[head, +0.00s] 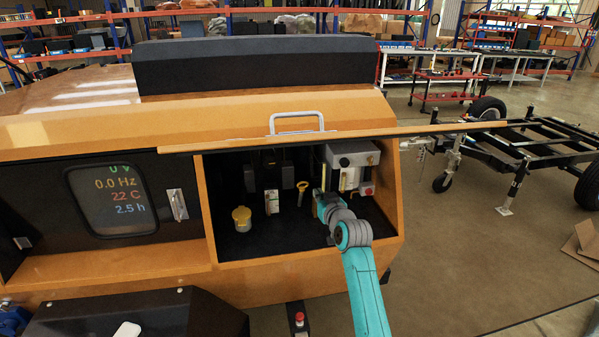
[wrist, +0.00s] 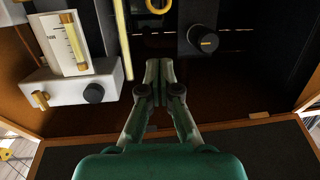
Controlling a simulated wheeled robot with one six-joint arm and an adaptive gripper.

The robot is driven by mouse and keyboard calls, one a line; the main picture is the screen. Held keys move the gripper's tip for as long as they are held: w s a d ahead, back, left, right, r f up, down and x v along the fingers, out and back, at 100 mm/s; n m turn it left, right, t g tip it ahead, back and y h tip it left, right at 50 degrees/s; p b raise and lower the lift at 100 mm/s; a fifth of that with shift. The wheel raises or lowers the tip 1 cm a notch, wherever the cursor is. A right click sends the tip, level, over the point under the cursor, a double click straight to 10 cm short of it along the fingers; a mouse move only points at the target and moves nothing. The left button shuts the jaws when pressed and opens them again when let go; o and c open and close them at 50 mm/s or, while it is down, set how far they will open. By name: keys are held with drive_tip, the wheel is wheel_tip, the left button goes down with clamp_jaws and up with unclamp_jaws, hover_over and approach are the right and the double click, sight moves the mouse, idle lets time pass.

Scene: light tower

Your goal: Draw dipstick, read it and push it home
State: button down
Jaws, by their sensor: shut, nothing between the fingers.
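In the wrist view a yellow ring (wrist: 158,5), likely this handle, is cut off by the top edge, beyond my fingertips. My gripper (wrist: 159,70) is shut and empty, its fingers together and apart from the ring. In the head view my gripper (head: 322,202) is inside the bay, in front of the grey unit, and its fingertips are hard to make out. No reading on the dipstick can be seen.
A grey unit (head: 352,155) with a sight gauge (wrist: 70,42) and black knob (wrist: 94,92) is close beside my gripper. A dark knob (wrist: 205,40) is on the other side. A yellow cap (head: 241,217) stands left in the bay.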

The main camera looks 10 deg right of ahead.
drive_tip(key=s+f, duration=1.6)
drive_tip(key=s+a+f+m+h, duration=0.1)
drive_tip(key=s+f, duration=0.3)
drive_tip(key=s, duration=0.6)
drive_tip(key=s+f+h, duration=0.1)
drive_tip(key=s+f, duration=0.3)
drive_tip(key=s, duration=0.5)
drive_tip(key=s+r+g, duration=0.1)
drive_tip(key=s, duration=1.8)
drive_tip(key=s+r, duration=0.5)
drive_tip(key=s, duration=0.3)
drive_tip(key=s+a+r, duration=0.1)
drive_tip(key=s+r, duration=0.5)
drive_tip(key=s, duration=0.3)
drive_tip(key=shift+r, duration=0.3)
drive_tip(key=shift+a, duration=0.1)
